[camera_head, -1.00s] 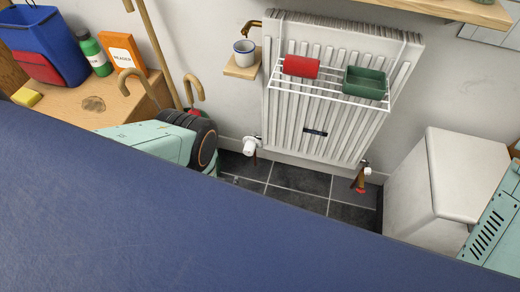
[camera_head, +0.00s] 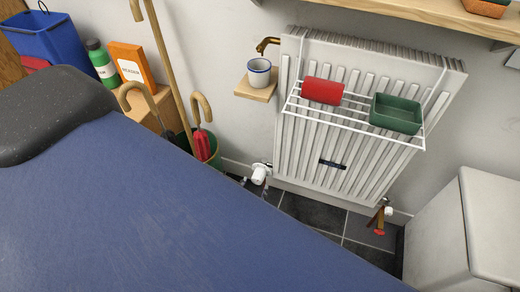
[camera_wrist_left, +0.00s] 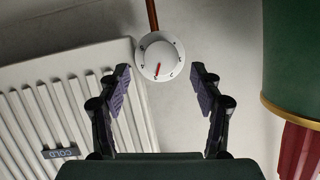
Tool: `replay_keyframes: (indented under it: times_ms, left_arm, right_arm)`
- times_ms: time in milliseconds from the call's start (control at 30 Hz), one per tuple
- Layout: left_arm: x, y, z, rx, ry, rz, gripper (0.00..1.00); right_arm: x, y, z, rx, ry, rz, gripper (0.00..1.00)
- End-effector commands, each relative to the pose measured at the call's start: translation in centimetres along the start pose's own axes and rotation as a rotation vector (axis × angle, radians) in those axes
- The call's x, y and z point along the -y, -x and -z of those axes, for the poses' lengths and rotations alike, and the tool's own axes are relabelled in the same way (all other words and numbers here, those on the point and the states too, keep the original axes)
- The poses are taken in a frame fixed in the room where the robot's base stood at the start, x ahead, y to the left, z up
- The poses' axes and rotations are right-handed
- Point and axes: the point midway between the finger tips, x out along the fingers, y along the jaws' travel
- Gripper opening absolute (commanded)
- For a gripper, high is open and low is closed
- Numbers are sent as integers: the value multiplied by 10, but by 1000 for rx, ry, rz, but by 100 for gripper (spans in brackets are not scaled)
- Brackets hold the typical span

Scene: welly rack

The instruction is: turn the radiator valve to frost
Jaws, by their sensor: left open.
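The radiator valve is a white knob (camera_head: 259,175) at the lower left of the radiator (camera_head: 318,150) in the head view. In the left wrist view the knob (camera_wrist_left: 160,58) shows face-on, with dark marks round its dial and a red pointer aimed towards the bottom of the picture. A brown pipe runs up from it. My left gripper (camera_wrist_left: 161,78) is open, its two dark fingers apart on either side of the knob's lower part in the picture. No contact shows. In the head view blue bodywork hides most of the left arm. My right gripper is not in view.
A wire rack on the radiator holds a red roll (camera_head: 322,91) and a green tray (camera_head: 396,113). Left of the valve stands a green bin (camera_head: 213,152) with canes and a red umbrella. A mug (camera_head: 259,72) sits on a small shelf. A white box (camera_head: 485,225) stands at right.

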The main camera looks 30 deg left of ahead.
Motion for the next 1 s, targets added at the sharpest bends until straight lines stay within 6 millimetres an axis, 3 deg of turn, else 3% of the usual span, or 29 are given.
replay_keyframes:
  times_ms: [100,400,833,1000]
  left_arm:
    - [0,-18,-4,-2,0,1,65]
    - [-1,-48,-1,-1,-1,-2,65]
    - [-1,-56,1,0,-2,-4,65]
    - [-2,-56,1,0,-2,-4,52]
  right_arm:
    - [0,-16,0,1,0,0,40]
    - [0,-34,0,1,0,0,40]
    - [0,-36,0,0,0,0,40]
    - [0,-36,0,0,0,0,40]
